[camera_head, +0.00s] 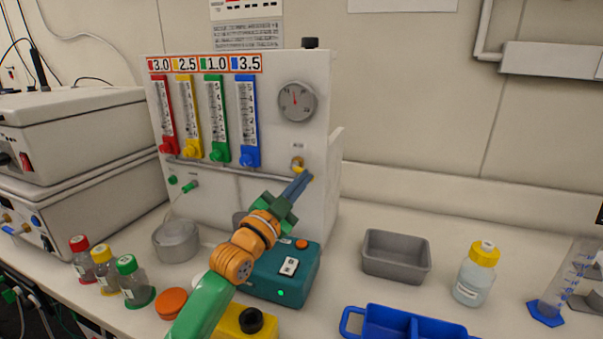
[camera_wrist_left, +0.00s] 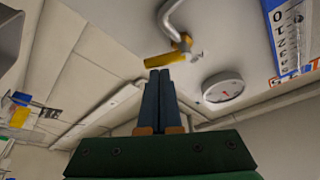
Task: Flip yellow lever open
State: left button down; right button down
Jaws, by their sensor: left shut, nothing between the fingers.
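The yellow lever (camera_head: 298,163) is on the front of the white panel, below the round gauge, at the end of a grey pipe. In the left wrist view the yellow lever (camera_wrist_left: 165,60) shows as a bar beside the bent grey pipe and valve body. My left gripper (camera_head: 307,177) reaches up from the lower middle, its blue fingertips just below and right of the lever. In the wrist view my left gripper (camera_wrist_left: 159,75) is shut and empty, its tips close to the lever; I cannot tell whether they touch. My right gripper is not in view.
The white panel (camera_head: 320,100) carries a gauge (camera_head: 297,101) and several coloured flow meters. A teal box (camera_head: 310,262) stands under my left arm. A grey tray (camera_head: 396,257), a yellow-capped bottle (camera_head: 476,275) and a blue tray (camera_head: 385,325) are at the right.

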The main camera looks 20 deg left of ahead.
pick_arm(q)
jog(key=shift+a+f+m+g+h, duration=0.1)
jog(key=shift+f+m+g+h, duration=0.05)
jog(key=shift+m, duration=0.5)
jog(key=shift+a+f+m+g+h, duration=0.1)
jog(key=shift+m+g+h, duration=0.05)
jog(key=shift+m, duration=0.5)
jog(key=shift+a+f+m+g+h+p, duration=0.1)
jog(key=shift+f+m+g+h+p, duration=0.15)
jog(key=shift+m+p, duration=0.6)
jog(key=shift+a+f+m+g+p, duration=0.15)
jog(key=shift+a+m+g+p, duration=0.2)
jog(key=shift+m+p, duration=0.6)
jog(key=shift+a+f+m+g+p, duration=0.15)
jog(key=shift+m+g+p, duration=0.3)
jog(key=shift+m, duration=0.85)
jog(key=shift+f, duration=0.1)
dwell(1.0)
jog(key=shift+p, duration=0.4)
